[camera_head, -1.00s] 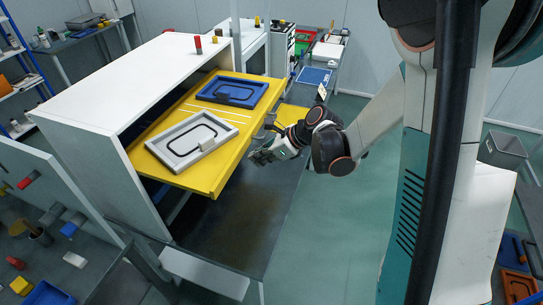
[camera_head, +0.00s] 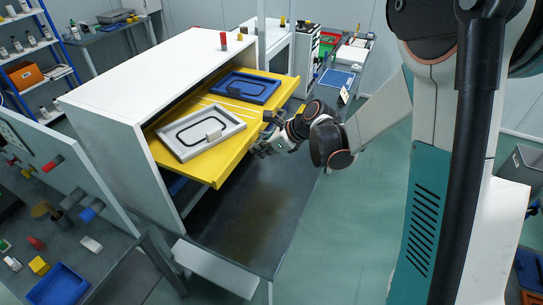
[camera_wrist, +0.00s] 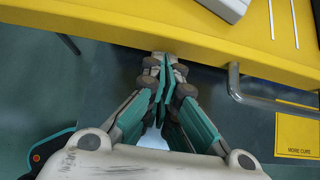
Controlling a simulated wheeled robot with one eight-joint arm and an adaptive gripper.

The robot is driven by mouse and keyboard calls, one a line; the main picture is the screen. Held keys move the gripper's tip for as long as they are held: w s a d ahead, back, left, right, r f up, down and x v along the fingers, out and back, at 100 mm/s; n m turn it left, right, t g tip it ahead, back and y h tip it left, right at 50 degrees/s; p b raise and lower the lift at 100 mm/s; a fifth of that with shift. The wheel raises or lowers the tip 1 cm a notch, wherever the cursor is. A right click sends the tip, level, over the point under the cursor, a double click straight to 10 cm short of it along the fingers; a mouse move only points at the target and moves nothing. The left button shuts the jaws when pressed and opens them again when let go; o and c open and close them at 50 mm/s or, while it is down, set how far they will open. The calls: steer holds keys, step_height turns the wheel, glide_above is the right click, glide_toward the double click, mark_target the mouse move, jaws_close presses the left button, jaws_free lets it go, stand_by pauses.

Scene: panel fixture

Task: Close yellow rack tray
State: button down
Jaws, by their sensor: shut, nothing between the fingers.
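The yellow rack tray (camera_head: 218,170) is pulled well out of the white rack in the head view. It carries a grey frame (camera_head: 183,153) and a blue frame (camera_head: 232,79). In the wrist view the tray's yellow front (camera_wrist: 120,25) crosses the top, with a grey bar handle (camera_wrist: 234,82) to the right of my fingers. My gripper (camera_head: 258,150) is beside the tray's front edge. In the wrist view my gripper (camera_wrist: 165,62) is shut and empty, its tips by the lower edge of the front. Whether they touch it I cannot tell.
The white rack (camera_head: 150,75) stands around the tray's back part, with a small red cylinder (camera_head: 223,41) on its top. A dark table surface (camera_head: 235,220) lies below the tray. Another yellow panel (camera_wrist: 297,135) shows lower right in the wrist view.

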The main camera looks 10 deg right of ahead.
mark_target(208, 130)
steer(key=w+a+b, duration=0.1)
steer(key=w+a, duration=0.2)
steer(key=a, duration=0.2)
steer(key=w+a+b, duration=0.1)
steer(key=w+a, duration=0.3)
steer(key=a, duration=0.1)
steer(key=w+a+b, duration=0.1)
steer(key=w+a, duration=0.3)
steer(key=a, duration=0.1)
steer(key=shift+w+a+f+b, duration=0.1)
steer(key=shift+a+b, duration=0.1)
steer(key=shift+b, duration=0.1)
steer(key=shift+w+a, duration=0.3)
steer(key=shift+a, duration=0.15)
steer(key=shift+d, duration=0.1)
